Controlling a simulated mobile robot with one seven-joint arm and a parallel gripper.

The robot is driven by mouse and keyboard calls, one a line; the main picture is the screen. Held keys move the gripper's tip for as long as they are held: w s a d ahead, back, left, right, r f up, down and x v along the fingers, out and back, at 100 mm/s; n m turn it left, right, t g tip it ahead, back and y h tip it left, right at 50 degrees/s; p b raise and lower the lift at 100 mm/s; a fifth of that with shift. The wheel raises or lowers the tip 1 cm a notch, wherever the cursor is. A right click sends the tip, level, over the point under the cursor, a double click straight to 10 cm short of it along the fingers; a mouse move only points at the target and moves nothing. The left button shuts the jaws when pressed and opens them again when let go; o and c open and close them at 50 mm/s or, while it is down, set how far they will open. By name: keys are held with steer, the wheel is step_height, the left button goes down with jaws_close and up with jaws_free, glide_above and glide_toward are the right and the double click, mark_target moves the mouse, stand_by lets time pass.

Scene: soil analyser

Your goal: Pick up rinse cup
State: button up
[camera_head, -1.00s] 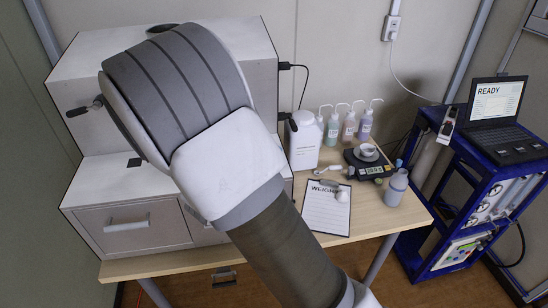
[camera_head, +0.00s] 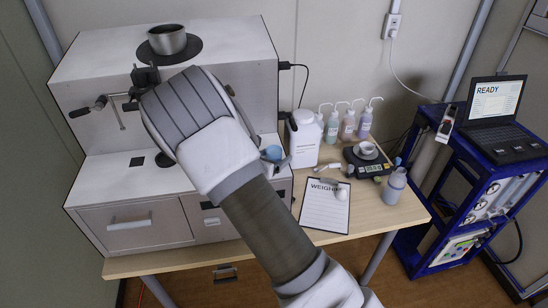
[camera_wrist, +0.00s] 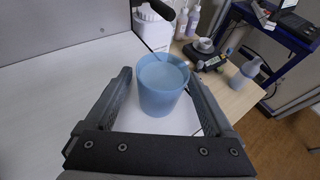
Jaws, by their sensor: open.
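The rinse cup, a translucent blue cup (camera_wrist: 162,88), stands upright on a white surface in the wrist view. In the head view only part of the blue cup (camera_head: 272,153) shows beside my arm, near the right end of the analyser's lower ledge. My gripper (camera_wrist: 158,76) is open, with one finger on each side of the cup. A gap shows on the left; the right finger is close to the cup, and I cannot tell whether it touches. My arm hides most of the gripper in the head view.
The large white analyser (camera_head: 90,175) stands at left, with a metal bowl (camera_head: 167,39) on top. A white jug (camera_head: 304,140), several pump bottles, a scale (camera_head: 366,163), a clipboard (camera_head: 325,208) and a wash bottle (camera_head: 396,187) are to the right. A blue cart (camera_head: 440,205) holds a laptop.

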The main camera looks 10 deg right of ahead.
jaws_close()
stand_by(0.4)
steer(key=shift+r, duration=0.15)
steer(key=shift+r+b, duration=0.35)
steer(key=shift+r, duration=1.55)
steer(key=s+d+r+b, duration=0.2)
steer(key=s+d+r, duration=0.4)
steer(key=s+d, duration=0.1)
steer(key=shift+s+d+r, duration=0.35)
steer(key=shift+s+r, duration=0.05)
steer(key=shift+s, duration=0.35)
steer(key=shift+s, duration=0.1)
